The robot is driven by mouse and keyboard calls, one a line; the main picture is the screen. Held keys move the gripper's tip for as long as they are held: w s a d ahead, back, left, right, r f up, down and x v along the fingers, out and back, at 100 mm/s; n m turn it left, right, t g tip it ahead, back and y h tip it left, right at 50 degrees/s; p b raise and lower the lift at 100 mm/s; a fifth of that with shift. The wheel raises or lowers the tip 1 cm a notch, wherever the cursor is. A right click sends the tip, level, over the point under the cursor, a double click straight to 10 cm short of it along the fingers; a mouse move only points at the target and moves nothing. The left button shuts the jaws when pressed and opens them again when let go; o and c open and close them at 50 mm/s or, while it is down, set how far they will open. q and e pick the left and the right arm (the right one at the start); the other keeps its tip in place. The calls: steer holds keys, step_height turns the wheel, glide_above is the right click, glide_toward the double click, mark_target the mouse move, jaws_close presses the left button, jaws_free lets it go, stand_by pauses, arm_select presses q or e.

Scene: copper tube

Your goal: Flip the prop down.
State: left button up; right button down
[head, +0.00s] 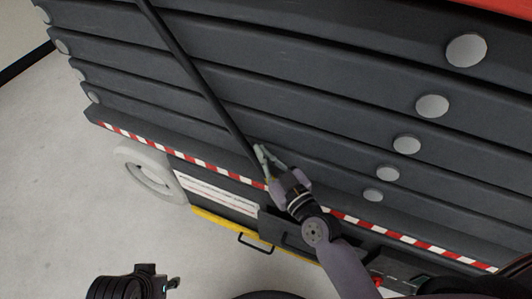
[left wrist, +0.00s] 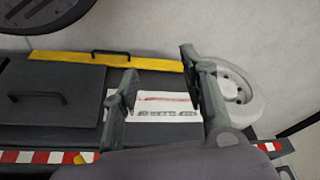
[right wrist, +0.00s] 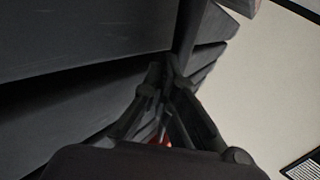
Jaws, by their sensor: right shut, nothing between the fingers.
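The prop appears to be the long thin dark bar (head: 195,72) that slants down across the dark stacked beams in the head view. Its lower end is near my right gripper (head: 263,150), and that gripper partly covers this area. The right gripper is shut and empty, close beside the bar; I cannot tell if it touches. In the right wrist view the fingertips (right wrist: 168,62) meet beside a dark upright piece (right wrist: 190,25), likely the bar. My left gripper (left wrist: 158,62) is open and empty, over the lift's lower side. In the head view its arm is at the bottom left.
The stacked beams (head: 330,88) of a lift fill the head view, with round grey pin ends. Below are a red-white striped edge (head: 400,238), a white wheel (head: 150,170), a yellow strip (head: 225,224) and a handle (head: 255,243). Pale floor (head: 60,210) is clear at left.

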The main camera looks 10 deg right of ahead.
mark_target(252, 159)
arm_select(q)
steer(key=shift+r, duration=0.35)
arm_select(e)
steer(key=shift+w+a+f, duration=0.15)
steer(key=shift+a+f, duration=0.1)
steer(key=shift+f, duration=0.05)
arm_select(q)
steer(key=shift+s, duration=0.1)
arm_select(e)
steer(key=shift+w+a+f, duration=0.1)
steer(key=shift+w+a, duration=0.05)
steer(key=shift+a, duration=0.05)
arm_select(q)
steer(key=shift+r, duration=0.35)
arm_select(e)
steer(key=shift+w+a+f, duration=0.1)
steer(key=shift+a+f, duration=0.05)
arm_select(q)
steer(key=shift+s+f+b, duration=0.1)
steer(key=shift+s+b, duration=0.05)
steer(key=shift+b, duration=0.15)
arm_select(e)
steer(key=shift+w+a+f, duration=0.2)
steer(key=shift+a+f, duration=0.05)
arm_select(q)
steer(key=shift+a, duration=0.1)
arm_select(e)
steer(key=shift+w+a+f, duration=0.25)
steer(key=shift+a, duration=0.05)
stand_by(0.4)
